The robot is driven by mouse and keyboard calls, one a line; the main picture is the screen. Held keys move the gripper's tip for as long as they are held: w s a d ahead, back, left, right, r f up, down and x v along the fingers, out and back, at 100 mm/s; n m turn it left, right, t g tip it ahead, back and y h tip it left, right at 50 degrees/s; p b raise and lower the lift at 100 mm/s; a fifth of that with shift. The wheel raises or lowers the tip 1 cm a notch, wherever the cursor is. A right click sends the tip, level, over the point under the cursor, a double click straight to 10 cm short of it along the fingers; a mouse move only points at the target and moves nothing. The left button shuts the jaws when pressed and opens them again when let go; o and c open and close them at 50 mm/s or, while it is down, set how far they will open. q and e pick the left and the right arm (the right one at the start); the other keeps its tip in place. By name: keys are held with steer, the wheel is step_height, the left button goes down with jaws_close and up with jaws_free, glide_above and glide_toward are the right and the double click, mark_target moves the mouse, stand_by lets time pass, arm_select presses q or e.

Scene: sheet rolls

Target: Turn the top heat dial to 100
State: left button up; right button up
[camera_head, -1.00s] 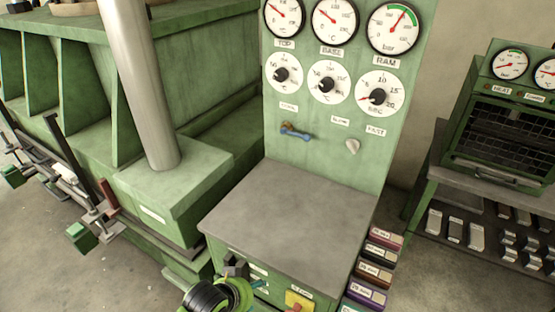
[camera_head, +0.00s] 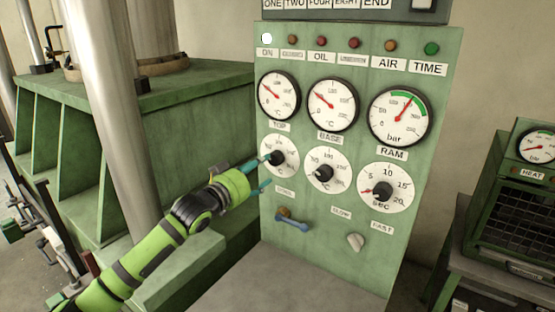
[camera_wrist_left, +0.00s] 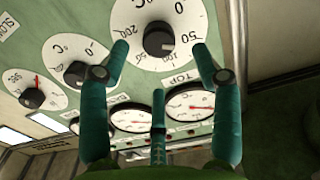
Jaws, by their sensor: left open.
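The top heat dial (camera_head: 277,157) is a black knob on a white round scale, leftmost in the lower row of the green panel (camera_head: 320,232), below the TOP gauge (camera_head: 279,96). My left gripper (camera_head: 264,174) is at this dial, coming from the left, with teal fingers open. In the left wrist view the black knob (camera_wrist_left: 159,40) stands between the spread fingers (camera_wrist_left: 163,58), with gaps at both sides. I cannot read the knob's setting surely. My right gripper is out of view.
The BASE dial (camera_head: 325,172) and the seconds dial (camera_head: 387,188) sit to the right in the same row. A blue-handled lever (camera_head: 292,222) and a pale knob (camera_head: 355,242) stick out below. A thick metal column (camera_head: 118,110) stands left of the panel.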

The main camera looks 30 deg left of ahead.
mark_target(273, 160)
arm_select(q)
steer(key=shift+w+d+r+p, duration=0.15)
steer(key=shift+w+r+p, duration=0.1)
steer(key=shift+w+p, duration=0.3)
steer(key=shift+w+d+r+p, duration=0.1)
steer(key=shift+w+r+p, duration=0.2)
steer(key=shift+w, duration=0.4)
steer(key=shift+w+d+f+p, duration=0.1)
steer(key=shift+w+f+p, duration=0.1)
steer(key=shift+w, duration=0.4)
steer(key=shift+w+d+f+p, duration=0.1)
steer(key=shift+w+f+p, duration=0.05)
steer(key=shift+w, duration=0.4)
steer(key=shift+w+f, duration=0.1)
steer(key=shift+w, duration=0.35)
steer(key=c, duration=1)
steer(key=shift+c, duration=0.7)
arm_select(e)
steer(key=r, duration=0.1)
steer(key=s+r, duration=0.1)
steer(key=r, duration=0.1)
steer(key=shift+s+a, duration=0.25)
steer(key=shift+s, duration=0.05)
